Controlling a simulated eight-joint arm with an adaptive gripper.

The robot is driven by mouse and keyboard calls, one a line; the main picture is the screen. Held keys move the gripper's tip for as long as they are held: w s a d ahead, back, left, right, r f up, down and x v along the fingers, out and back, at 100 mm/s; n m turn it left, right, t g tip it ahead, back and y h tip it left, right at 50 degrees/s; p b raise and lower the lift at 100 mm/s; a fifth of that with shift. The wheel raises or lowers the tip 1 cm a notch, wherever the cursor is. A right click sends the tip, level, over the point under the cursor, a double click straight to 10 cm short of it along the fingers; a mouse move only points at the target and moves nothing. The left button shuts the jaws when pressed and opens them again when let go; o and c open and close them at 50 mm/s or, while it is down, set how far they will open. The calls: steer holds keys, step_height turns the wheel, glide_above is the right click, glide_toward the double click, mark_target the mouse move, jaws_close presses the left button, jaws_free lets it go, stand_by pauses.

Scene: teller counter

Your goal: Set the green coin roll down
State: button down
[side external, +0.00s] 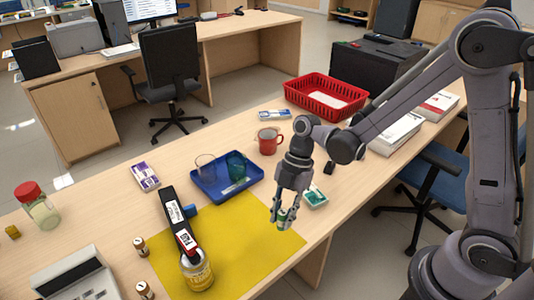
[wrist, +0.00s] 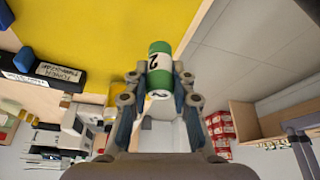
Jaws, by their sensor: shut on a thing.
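The green coin roll (wrist: 159,68), with a white band and a dark number, is held between the two fingers of my gripper (wrist: 158,84) in the wrist view. In the side view my gripper (side external: 281,212) points down with the roll (side external: 284,216) at its fingertips, by the right edge of the yellow mat (side external: 235,245). The fingers hide part of the roll. Whether its lower end touches the surface I cannot tell.
A teal-and-white packet (side external: 315,197) lies close right of my gripper. A black labelled device (side external: 180,222) and a jar (side external: 197,271) are left. The mat's front right is bare.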

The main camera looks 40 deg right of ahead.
steer(key=a+f, duration=0.1)
steer(key=a, duration=0.2)
steer(key=a+f, duration=0.1)
steer(key=shift+w+a+f, duration=0.2)
steer(key=shift+w+f, duration=0.1)
steer(key=shift+f, duration=2.05)
steer(key=shift+f, duration=0.1)
steer(key=c, duration=1.1)
jaws_free()
